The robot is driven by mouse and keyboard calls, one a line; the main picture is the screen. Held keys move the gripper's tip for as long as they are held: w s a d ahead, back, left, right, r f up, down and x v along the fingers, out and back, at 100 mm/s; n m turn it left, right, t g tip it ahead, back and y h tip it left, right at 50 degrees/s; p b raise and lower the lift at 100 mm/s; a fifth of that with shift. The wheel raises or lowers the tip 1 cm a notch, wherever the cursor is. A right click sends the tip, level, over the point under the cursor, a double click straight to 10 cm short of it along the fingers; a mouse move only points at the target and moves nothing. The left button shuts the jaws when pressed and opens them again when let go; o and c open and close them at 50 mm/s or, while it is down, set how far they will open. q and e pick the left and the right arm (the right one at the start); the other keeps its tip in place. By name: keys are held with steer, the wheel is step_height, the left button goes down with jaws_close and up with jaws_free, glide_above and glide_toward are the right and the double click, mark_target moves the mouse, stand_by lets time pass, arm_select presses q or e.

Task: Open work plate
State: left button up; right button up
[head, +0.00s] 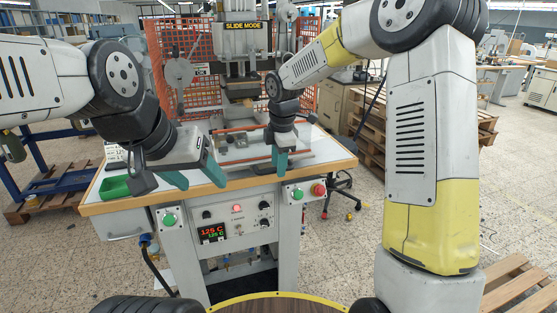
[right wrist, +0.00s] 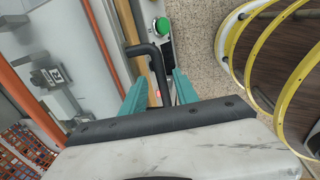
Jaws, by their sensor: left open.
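The grey work plate area (head: 236,153) of the stamping press lies between orange bars on the table, under the press head. My right gripper (head: 280,160) points down at the right front of this area. In the right wrist view its teal fingers (right wrist: 160,85) are apart, with a black bent bar (right wrist: 154,58) showing between them; I cannot tell whether they touch it. My left gripper (head: 195,177) is open and empty, above the table's front left edge. The right arm and gripper hide part of the plate area.
The control panel (head: 237,220) is below the table edge, with green buttons (head: 169,220) and a red button (head: 318,190) at the front. Red mesh guards (head: 188,50) stand behind. Pallets (head: 475,135) are at the right.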

step_height(320, 180, up, 8)
steer(key=s, duration=0.1)
steer(key=shift+s+d+f, duration=0.15)
steer(key=shift+s+d, duration=0.05)
steer(key=shift+d, duration=0.05)
stand_by(0.4)
steer(key=s+d+r+m+t, duration=0.1)
steer(key=s+d+r+m, duration=0.2)
steer(key=s+d+m, duration=0.3)
steer(key=s+d+r+m+t, duration=0.1)
steer(key=s+d+r+m, duration=0.3)
steer(key=s, duration=0.4)
steer(key=s+d+f+m+t+y, duration=0.1)
steer(key=s+d+f+m+t, duration=0.1)
steer(key=s+m, duration=0.9)
steer(key=shift+s+d, duration=0.2)
steer(key=shift+d, duration=0.45)
steer(key=shift+f, duration=0.1)
